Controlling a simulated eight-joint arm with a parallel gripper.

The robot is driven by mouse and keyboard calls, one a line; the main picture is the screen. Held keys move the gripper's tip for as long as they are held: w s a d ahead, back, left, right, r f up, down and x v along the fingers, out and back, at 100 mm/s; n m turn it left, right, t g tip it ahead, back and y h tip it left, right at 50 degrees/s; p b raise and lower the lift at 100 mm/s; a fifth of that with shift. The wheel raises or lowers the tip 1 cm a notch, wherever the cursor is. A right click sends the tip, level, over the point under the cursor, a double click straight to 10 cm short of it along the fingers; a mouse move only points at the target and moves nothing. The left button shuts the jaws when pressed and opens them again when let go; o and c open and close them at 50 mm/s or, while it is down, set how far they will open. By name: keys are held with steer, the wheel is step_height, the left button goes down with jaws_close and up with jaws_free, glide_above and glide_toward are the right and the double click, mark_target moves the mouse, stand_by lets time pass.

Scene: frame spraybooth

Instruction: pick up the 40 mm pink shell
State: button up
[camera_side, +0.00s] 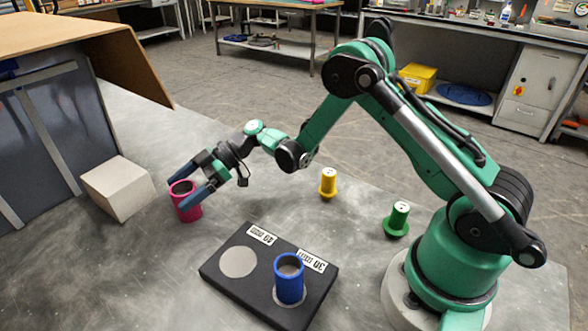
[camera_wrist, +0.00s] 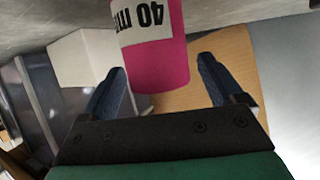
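The pink shell (camera_side: 188,212) stands upright on the grey table at the left, an open-topped tube. In the wrist view the pink shell (camera_wrist: 157,66) shows a white "40 mm" label, upside down. My gripper (camera_side: 178,194) reaches it from the right, with one blue finger on the near side and the other on the far side. In the wrist view my gripper (camera_wrist: 162,64) is open, its fingers either side of the shell. A gap shows at the right finger; the left finger is very near, and contact cannot be told.
A pale block (camera_side: 118,188) stands just left of the shell. A black tray (camera_side: 230,290) has two labelled round spots; a blue shell (camera_side: 289,279) stands on the right one. Yellow (camera_side: 328,184) and green (camera_side: 397,220) flanged pieces stand nearer my base. A dark-walled booth (camera_side: 50,150) borders the left.

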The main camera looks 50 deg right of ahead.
steer(key=c, duration=1.2)
steer(key=shift+o, duration=0.2)
steer(key=shift+r, duration=0.1)
